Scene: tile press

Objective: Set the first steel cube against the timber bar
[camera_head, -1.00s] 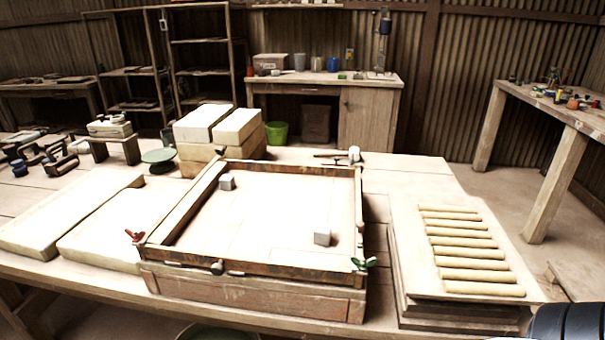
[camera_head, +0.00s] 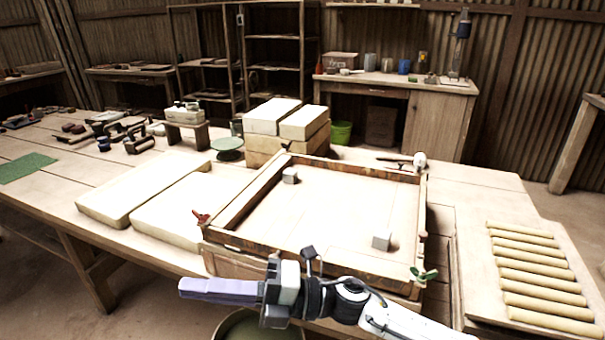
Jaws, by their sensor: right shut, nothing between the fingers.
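Two small grey steel cubes are inside the shallow wooden press frame (camera_head: 320,262). One cube (camera_head: 290,175) is at the back left, close to the timber bar (camera_head: 252,196) along the left side; I cannot tell if they touch. The other cube (camera_head: 381,240) is at the front right, apart from the right wall. Which is the first cube cannot be told. My right gripper (camera_head: 190,287) is shut and empty, in front of the frame's near left corner, pointing left. My arm hides part of the frame's front. My left gripper is not in view.
Pale slabs (camera_head: 150,187) lie left of the frame, and stacked blocks (camera_head: 286,125) stand behind it. A board with several wooden rods (camera_head: 535,265) is at the right. Small clamps (camera_head: 422,275) stick out at the frame's corners. A green mat (camera_head: 25,167) lies far left.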

